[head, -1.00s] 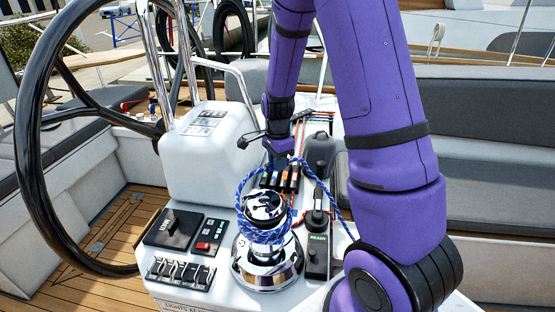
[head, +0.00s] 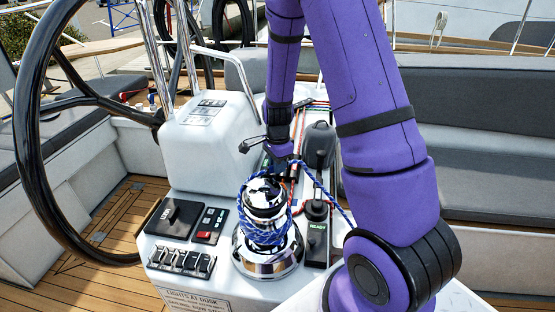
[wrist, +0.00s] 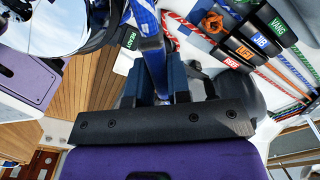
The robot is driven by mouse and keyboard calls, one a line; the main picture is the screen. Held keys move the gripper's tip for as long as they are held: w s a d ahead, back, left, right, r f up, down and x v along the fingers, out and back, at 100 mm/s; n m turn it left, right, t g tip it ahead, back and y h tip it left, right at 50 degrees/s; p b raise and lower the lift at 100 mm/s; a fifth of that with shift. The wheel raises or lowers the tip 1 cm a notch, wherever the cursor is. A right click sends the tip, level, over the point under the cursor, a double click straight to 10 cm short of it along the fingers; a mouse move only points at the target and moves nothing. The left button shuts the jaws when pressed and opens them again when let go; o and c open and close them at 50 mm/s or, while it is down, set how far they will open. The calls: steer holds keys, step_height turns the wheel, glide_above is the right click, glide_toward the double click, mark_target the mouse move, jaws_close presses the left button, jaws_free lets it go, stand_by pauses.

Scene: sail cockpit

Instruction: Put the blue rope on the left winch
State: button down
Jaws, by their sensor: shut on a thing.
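The chrome winch (head: 268,262) stands on the white console in the lower middle of the head view. The blue rope (head: 262,236), flecked with white, is wrapped around its drum, below the shiny top. One length runs up from the winch to my gripper (head: 281,158), and another slopes down to the right. My gripper is just behind and above the winch, its fingertips hard to see there. In the wrist view my gripper (wrist: 172,88) is shut on the blue rope (wrist: 150,40), which passes between the fingers. The winch's chrome (wrist: 40,25) shows at upper left there.
A steering wheel (head: 29,175) and a white pod (head: 205,145) stand left of the winch. A switch panel (head: 181,262) lies beside it. A black unit marked READY (head: 317,240) is close on its right. Labelled rope clutches (wrist: 245,45) and coloured lines lie behind.

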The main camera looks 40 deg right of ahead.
steer(key=shift+f, duration=1.65)
